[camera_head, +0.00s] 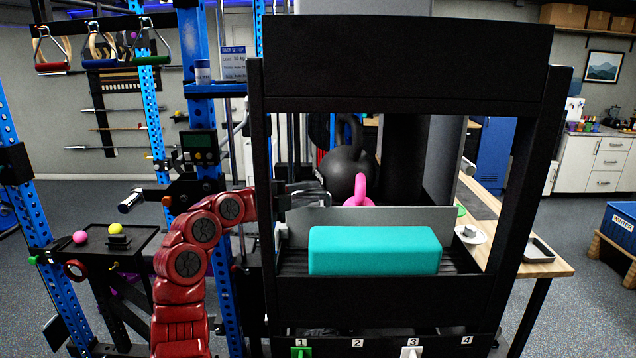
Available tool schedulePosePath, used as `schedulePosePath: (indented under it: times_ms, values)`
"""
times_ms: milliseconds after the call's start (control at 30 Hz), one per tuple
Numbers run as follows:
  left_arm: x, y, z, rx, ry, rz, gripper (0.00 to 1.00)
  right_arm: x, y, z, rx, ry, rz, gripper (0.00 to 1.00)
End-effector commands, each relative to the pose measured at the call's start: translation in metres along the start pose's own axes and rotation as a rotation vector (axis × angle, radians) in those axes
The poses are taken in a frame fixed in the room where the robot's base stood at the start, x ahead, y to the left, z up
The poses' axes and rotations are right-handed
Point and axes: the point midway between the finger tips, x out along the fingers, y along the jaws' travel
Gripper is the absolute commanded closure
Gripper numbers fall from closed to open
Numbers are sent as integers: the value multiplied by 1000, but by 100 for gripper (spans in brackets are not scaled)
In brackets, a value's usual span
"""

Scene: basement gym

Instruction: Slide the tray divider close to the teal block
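The teal block (374,251) lies lengthwise across the slatted tray (294,263) inside a black frame. A flat grey panel that looks like the tray divider (405,216) stands upright just behind the block. The block hides its lower middle, so I cannot tell how wide any gap is. My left arm comes in from the left, and my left gripper (318,194) is at the upper left of the divider, behind the frame's left post. Its fingers are small and partly hidden, so I cannot tell whether they touch the divider or are open. My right gripper is not in view.
The black frame's left post (262,190) and right post (530,190) bound the tray. A black kettlebell (347,165) and a pink one (361,190) show behind the divider. A wooden table (490,235) with a white dish stands behind to the right.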

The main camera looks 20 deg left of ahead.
Motion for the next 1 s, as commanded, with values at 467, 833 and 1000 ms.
schedulePosePath:
  times_ms: [467, 833, 1000]
  values:
    - [30, 0, 1, 0, -2, -1, 73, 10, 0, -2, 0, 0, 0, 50]
    - [30, 0, 0, 0, -1, -1, 100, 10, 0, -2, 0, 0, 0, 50]
    - [30, 0, 0, 0, 0, -1, 100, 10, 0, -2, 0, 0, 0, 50]
